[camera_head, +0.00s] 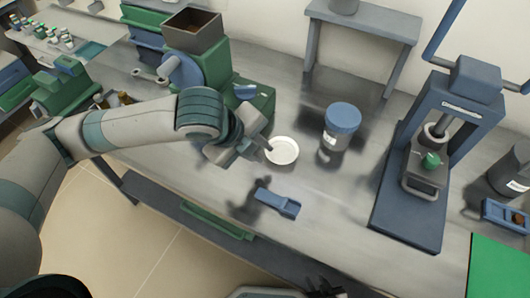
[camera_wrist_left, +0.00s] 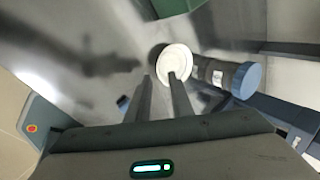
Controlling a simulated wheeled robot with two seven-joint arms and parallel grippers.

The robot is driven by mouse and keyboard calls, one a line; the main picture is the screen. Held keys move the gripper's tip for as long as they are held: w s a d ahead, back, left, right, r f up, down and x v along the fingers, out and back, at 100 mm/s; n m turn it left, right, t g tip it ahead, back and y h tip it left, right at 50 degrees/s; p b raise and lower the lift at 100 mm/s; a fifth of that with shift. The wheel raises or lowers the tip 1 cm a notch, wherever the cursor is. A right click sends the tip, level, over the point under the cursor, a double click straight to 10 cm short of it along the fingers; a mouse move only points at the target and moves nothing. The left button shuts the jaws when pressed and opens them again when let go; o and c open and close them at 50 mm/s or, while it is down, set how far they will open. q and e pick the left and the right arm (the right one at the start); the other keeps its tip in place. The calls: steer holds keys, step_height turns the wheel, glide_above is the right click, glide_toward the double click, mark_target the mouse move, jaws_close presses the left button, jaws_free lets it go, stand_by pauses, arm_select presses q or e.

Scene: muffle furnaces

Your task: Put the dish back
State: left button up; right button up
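The dish (camera_head: 282,151) is white, round and shallow, at the middle of the grey bench in the head view, left of a blue-lidded jar. In the left wrist view the dish (camera_wrist_left: 176,57) lies just past my fingertips. My left gripper (camera_head: 266,148) is at the dish's left edge. In the wrist view its two fingers (camera_wrist_left: 160,78) stand apart, and the right fingertip overlaps the near rim. I cannot tell whether it touches the dish.
The blue-lidded jar (camera_head: 341,125) stands close right of the dish. A blue tool (camera_head: 278,202) lies near the front edge. A blue press (camera_head: 424,165) stands at right, a green machine with a hopper (camera_head: 193,33) behind my left arm. A grey stand (camera_head: 362,28) is at the back.

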arm_select(q)
steer(key=v, duration=0.7)
steer(key=shift+r, duration=0.1)
stand_by(1.4)
